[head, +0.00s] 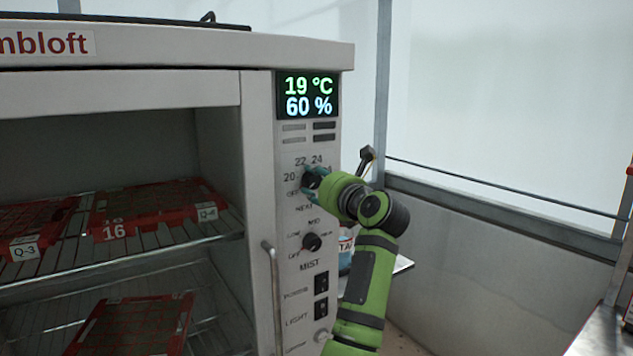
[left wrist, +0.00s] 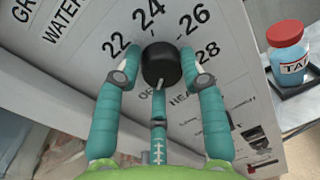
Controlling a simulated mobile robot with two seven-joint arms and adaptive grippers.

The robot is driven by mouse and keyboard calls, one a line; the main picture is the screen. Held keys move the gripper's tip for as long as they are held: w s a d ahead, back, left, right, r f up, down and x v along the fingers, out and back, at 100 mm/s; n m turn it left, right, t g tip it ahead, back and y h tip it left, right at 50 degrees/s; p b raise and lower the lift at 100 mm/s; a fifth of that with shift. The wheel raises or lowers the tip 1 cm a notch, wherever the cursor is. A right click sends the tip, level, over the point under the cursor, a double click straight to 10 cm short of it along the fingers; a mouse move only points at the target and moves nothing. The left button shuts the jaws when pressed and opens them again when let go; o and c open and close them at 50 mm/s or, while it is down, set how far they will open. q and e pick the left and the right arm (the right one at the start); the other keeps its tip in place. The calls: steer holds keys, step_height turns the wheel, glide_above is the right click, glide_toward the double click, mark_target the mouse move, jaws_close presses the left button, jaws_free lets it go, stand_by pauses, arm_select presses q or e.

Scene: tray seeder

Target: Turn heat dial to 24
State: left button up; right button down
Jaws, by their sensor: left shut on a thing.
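The black heat dial (left wrist: 160,64) is on the white control panel, ringed by printed numbers 22, 24, 26 and 28 in the left wrist view. My left gripper (left wrist: 160,78) is shut on the dial, teal fingers on both sides and one below. In the head view my left gripper (head: 313,178) covers most of the dial. The dial's pointer cannot be made out. The display (head: 308,96) above reads 19 °C and 60 %. My right gripper is not in view.
The mist knob (head: 311,242) and the switches (head: 321,283) sit below on the same panel. Left of it, the open cabinet holds red trays (head: 150,212) on wire shelves. A blue jar with a red lid (left wrist: 287,50) stands beside the cabinet.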

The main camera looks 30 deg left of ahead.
arm_select(q)
steer(key=shift+d+r+m+p, duration=0.1)
steer(key=shift+r+m+p, duration=0.5)
steer(key=shift+m+p, duration=0.5)
steer(key=m+p, duration=0.5)
steer(key=p, duration=0.2)
steer(key=m+g+p, duration=0.1)
steer(key=m+p, duration=0.5)
steer(key=p, duration=0.1)
steer(key=m+p, duration=0.6)
steer(key=p, duration=0.1)
steer(key=shift+w+f+g, duration=0.1)
steer(key=shift+w+g, duration=0.25)
steer(key=shift+g, duration=0.05)
steer(key=shift+d+f+m+p, duration=0.1)
steer(key=shift+f+m+p, duration=0.05)
steer(key=shift+m+p, duration=1.05)
steer(key=shift+f+m+g, duration=0.15)
steer(key=shift+m+g, duration=0.15)
steer(key=shift+m, duration=0.5)
steer(key=m, duration=0.4)
steer(key=shift+f+p, duration=0.3)
steer(key=shift+p, duration=0.05)
steer(key=shift+s+f+m, duration=0.1)
steer(key=shift+m, duration=0.3)
steer(key=shift+f+y, duration=0.15)
steer(key=shift+y, duration=0.15)
